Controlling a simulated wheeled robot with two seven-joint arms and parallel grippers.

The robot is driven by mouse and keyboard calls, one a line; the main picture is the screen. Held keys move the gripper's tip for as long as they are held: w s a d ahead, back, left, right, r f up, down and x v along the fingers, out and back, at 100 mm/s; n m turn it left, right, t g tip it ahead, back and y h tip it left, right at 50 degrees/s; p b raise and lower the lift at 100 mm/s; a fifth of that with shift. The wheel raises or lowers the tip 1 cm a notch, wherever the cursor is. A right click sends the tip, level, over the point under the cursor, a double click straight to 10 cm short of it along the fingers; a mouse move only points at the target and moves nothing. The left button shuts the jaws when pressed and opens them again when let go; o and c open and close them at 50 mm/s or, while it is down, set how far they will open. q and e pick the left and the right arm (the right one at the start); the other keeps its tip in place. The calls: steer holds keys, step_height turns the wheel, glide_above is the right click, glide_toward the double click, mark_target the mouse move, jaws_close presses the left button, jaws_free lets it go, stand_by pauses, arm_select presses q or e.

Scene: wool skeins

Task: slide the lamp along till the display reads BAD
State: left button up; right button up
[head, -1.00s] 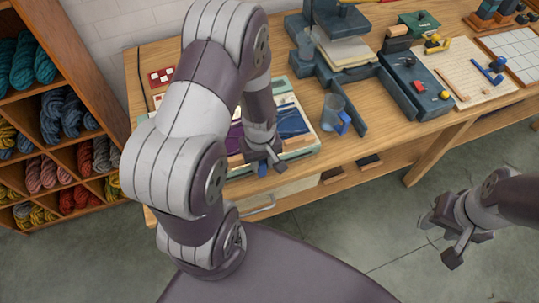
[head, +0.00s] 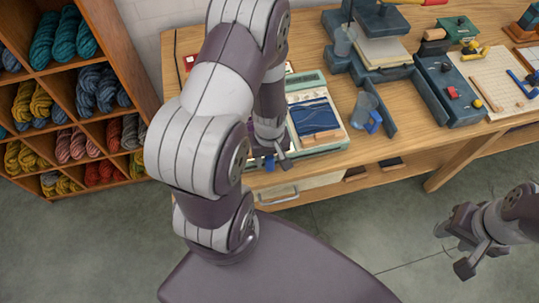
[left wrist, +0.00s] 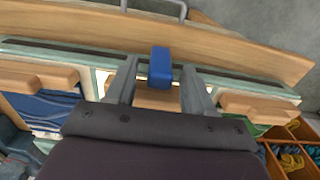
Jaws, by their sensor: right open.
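A pale green framed case (head: 338,128) stands on the bench, with a blue picture panel (head: 310,117) at its right end. My left arm hides much of it. A blue block (head: 270,163) sits at its front edge; it also shows in the left wrist view (left wrist: 160,67), by a dark slot. My left gripper (head: 277,158) is open, with one finger on each side of the block and small gaps visible in the left wrist view (left wrist: 159,82). A bright lit patch shows below the block there. I can read no display letters. My right gripper (head: 456,250) is open and empty above the floor.
A glass with a blue handle (head: 367,112) stands right of the case, beside a dark stand (head: 440,88). A drawer handle (head: 278,196) juts out below the bench. A wool shelf (head: 125,50) is at the left. Open floor lies in front.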

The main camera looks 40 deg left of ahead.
mark_target(269, 157)
arm_select(q)
step_height(269, 157, up, 13)
steer(key=shift+f, duration=0.2)
stand_by(0.6)
